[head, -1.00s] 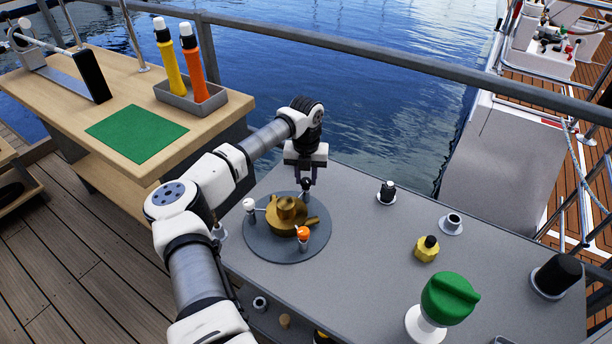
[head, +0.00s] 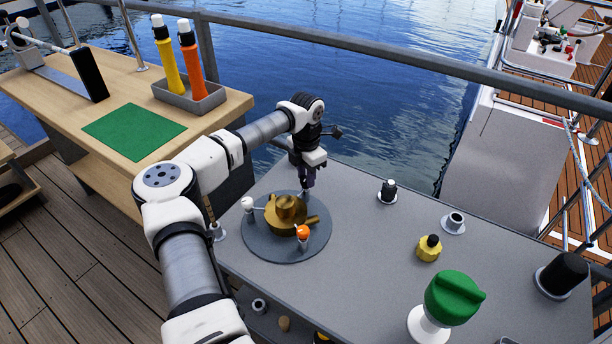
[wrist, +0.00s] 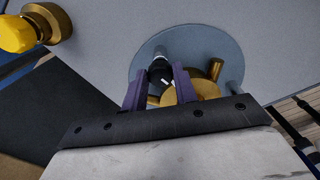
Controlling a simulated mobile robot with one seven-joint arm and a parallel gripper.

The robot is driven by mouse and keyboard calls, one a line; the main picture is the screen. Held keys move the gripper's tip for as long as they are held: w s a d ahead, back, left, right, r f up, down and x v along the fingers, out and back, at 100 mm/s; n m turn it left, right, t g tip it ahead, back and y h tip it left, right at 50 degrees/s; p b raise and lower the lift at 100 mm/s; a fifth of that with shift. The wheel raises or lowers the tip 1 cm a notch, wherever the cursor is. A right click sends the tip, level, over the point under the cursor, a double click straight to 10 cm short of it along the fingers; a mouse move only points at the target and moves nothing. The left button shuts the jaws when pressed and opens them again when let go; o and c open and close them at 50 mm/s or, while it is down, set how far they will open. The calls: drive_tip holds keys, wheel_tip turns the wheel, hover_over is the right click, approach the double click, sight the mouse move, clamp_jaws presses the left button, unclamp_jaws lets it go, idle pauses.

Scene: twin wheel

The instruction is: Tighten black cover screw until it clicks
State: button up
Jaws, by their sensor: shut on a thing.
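The black cover screw (wrist: 159,73) is between the two purple fingers of my gripper (wrist: 160,80) in the wrist view. White marks show on its dark head. In the head view my gripper (head: 308,186) points down at the back edge of the round grey plate (head: 265,246), and its fingers largely hide the screw. My gripper is shut on the screw. The brass cover (head: 284,214) sits in the middle of the plate. A white-topped screw (head: 248,204) stands on its left and an orange-topped screw (head: 303,233) at its front right.
On the grey bench (head: 360,235) stand a small black-topped fitting (head: 388,190), a grey socket (head: 454,221), a yellow fitting (head: 429,247), a green knob (head: 453,299) and a black cylinder (head: 562,274). A railing runs behind. A wooden table (head: 60,95) is at the left.

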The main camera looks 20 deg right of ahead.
drive_tip(key=m, duration=0.4)
drive_tip(key=shift+m, duration=0.3)
drive_tip(key=shift+r+m+b, duration=0.1)
drive_tip(key=shift+m+b, duration=0.3)
drive_tip(key=shift+m, duration=1.5)
drive_tip(key=shift+d, duration=0.1)
drive_tip(key=o, duration=1)
drive_tip(key=shift+c, duration=0.2)
wheel_tip(320, 180, up, 14)
drive_tip(key=b, duration=0.1)
drive_tip(key=shift+s, duration=0.1)
